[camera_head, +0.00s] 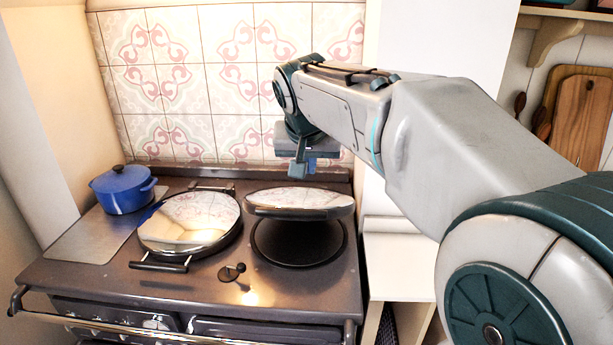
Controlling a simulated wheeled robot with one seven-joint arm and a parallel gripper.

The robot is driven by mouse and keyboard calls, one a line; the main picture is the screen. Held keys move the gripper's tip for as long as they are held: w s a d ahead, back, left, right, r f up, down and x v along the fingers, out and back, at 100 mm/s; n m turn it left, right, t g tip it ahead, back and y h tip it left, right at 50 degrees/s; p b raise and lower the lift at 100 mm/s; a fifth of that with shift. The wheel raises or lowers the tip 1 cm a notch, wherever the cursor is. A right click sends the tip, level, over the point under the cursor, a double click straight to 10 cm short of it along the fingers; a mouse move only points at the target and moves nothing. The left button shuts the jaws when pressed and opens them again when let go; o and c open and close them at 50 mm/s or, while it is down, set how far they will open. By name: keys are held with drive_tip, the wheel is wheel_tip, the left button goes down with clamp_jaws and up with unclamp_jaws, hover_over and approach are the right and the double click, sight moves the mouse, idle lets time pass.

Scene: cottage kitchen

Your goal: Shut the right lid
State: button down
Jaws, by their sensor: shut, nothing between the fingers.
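The right lid (299,201) is a round, shiny metal cover, partly raised and tilted over the dark round hotplate (298,242) on the stove. A gap shows between the lid's front edge and the hotplate. The left lid (190,221) lies flat over its plate, with a dark bar handle at its front. My gripper (298,172) is shut and empty, pointing down above and behind the right lid. From this view I cannot tell whether it touches the lid.
A blue lidded pot (123,190) stands at the stove's back left on a metal plate (92,236). A small dark knob-like item (232,272) sits at the front middle of the stove top. A rail (170,327) runs along the front. A tiled wall (215,85) stands behind.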

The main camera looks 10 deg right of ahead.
drive_tip(key=p, duration=0.2)
hover_over(310, 213)
drive_tip(key=w, duration=0.1)
wheel_tip(310, 213, down, 8)
drive_tip(key=shift+w+d+f, duration=0.1)
drive_tip(key=shift+s+f+p, duration=0.2)
drive_tip(key=shift+f, duration=0.35)
drive_tip(key=shift+s+f+p, duration=0.15)
drive_tip(key=shift+s+f, duration=0.05)
drive_tip(key=shift+f, duration=0.35)
drive_tip(key=shift+s+f, duration=0.15)
drive_tip(key=shift+f, duration=0.55)
